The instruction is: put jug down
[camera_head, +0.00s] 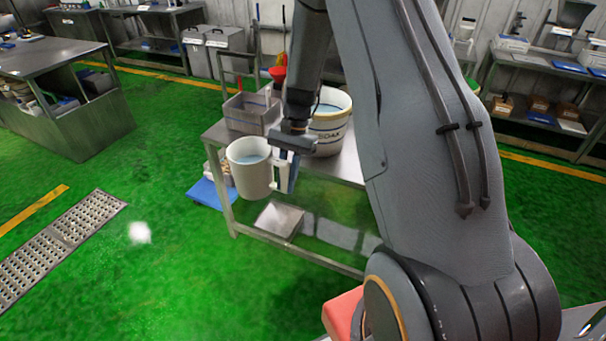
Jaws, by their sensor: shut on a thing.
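A white jug (249,170) with pale blue liquid inside hangs upright in front of a metal table (216,133), over the table's front left part in the picture. My gripper (288,172) is shut on the jug's handle at its right side. I cannot tell how far the jug is from the table top, and its base appears clear of any surface. The gripper and jug hide part of the table edge.
A grey metal bin (248,112) stands at the table's back left. A lower shelf holds a metal tray (279,219). My arm covers the table's right side. Green floor lies open at left, with a drain grate (60,240).

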